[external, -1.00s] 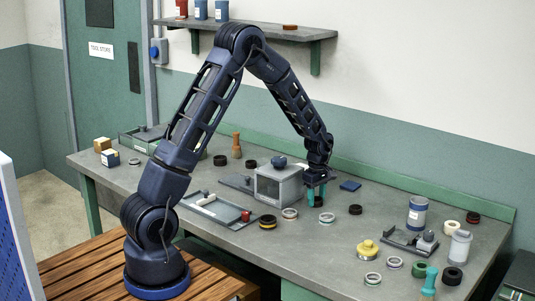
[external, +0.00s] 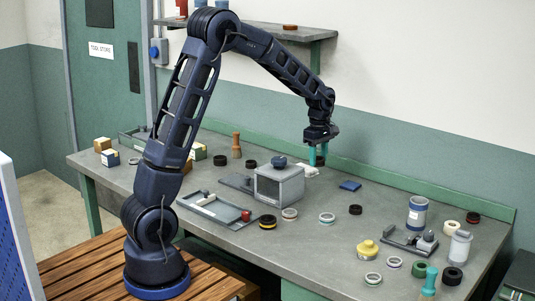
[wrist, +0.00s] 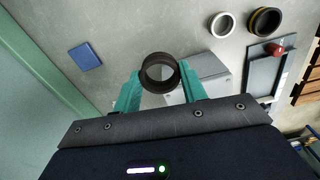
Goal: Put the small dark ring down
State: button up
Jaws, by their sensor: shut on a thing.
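The small dark ring (wrist: 160,72) is between the teal fingers of my gripper (wrist: 160,88) in the wrist view, its round opening facing the camera. The fingers are shut on its two sides. In the external view my gripper (external: 317,158) is above the bench, behind and right of the grey box (external: 280,186). The ring there is small and largely hidden by the fingers. It appears held above the bench top, though the exact gap is hard to tell.
A blue pad (external: 350,185) lies to the right of my gripper. Silver rings (external: 289,214) and a dark ring (external: 355,210) lie nearer the front. A pale flat thing (external: 308,171) lies below my gripper. A tray (external: 215,210) stands left. Bare bench (external: 400,200) shows right of the pad.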

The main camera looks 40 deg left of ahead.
notch_tip(320, 180, up, 4)
jog(key=r+n, duration=0.2)
jog(key=n, duration=0.1)
send_over(351, 184)
jog(key=f, duration=2)
jog(key=shift+s, duration=0.2)
jog(key=shift+f, duration=0.15)
jog(key=o, duration=1)
